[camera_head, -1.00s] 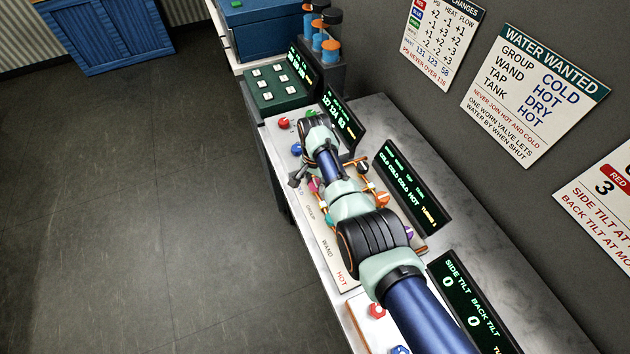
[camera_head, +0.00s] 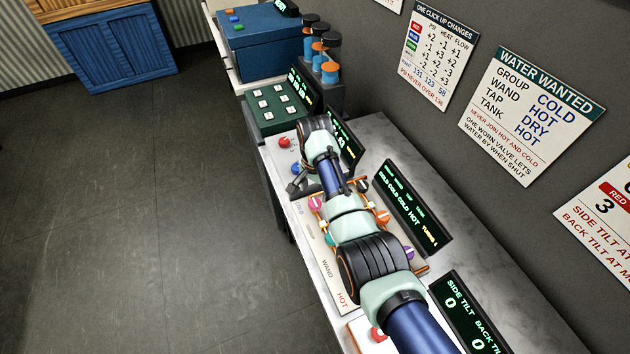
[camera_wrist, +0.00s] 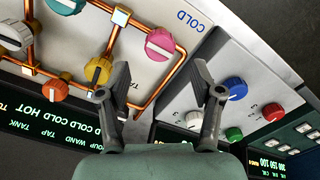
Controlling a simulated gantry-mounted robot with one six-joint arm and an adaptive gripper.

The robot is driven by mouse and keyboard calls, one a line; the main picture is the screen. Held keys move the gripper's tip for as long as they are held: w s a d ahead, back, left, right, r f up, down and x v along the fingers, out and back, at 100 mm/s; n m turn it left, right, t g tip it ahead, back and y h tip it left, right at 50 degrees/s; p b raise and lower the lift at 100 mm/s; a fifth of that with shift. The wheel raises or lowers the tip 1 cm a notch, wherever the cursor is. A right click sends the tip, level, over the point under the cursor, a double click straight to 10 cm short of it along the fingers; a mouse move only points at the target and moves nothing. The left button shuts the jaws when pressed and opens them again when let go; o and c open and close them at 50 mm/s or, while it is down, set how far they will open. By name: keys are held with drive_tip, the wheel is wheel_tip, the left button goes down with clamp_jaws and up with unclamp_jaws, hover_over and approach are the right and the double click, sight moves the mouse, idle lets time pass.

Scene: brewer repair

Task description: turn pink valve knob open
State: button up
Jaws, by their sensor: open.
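The pink valve knob (camera_wrist: 160,43) is round with a pale bar across it, on the white pipe panel near the "COLD" label in the wrist view. It also shows at the panel's left edge in the head view (camera_head: 316,203). My gripper (camera_wrist: 161,78) is open and empty, its two dark fingers spread apart. In the wrist view the knob appears beyond the gap between the fingers, nearer the left one, with no visible contact. In the head view my gripper (camera_head: 297,186) is past the pink knob, towards the far panel.
Copper pipes link the pink knob with a yellow knob (camera_wrist: 97,70), an orange knob (camera_wrist: 55,88) and a teal knob (camera_wrist: 15,35). The neighbouring panel has blue (camera_wrist: 236,88), red (camera_wrist: 273,112) and green (camera_wrist: 234,134) knobs near my right finger. Screens (camera_head: 408,207) stand along the back.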

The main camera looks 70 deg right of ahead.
sight(315, 202)
wheel_tip(315, 202, up, 6)
idle(0.7)
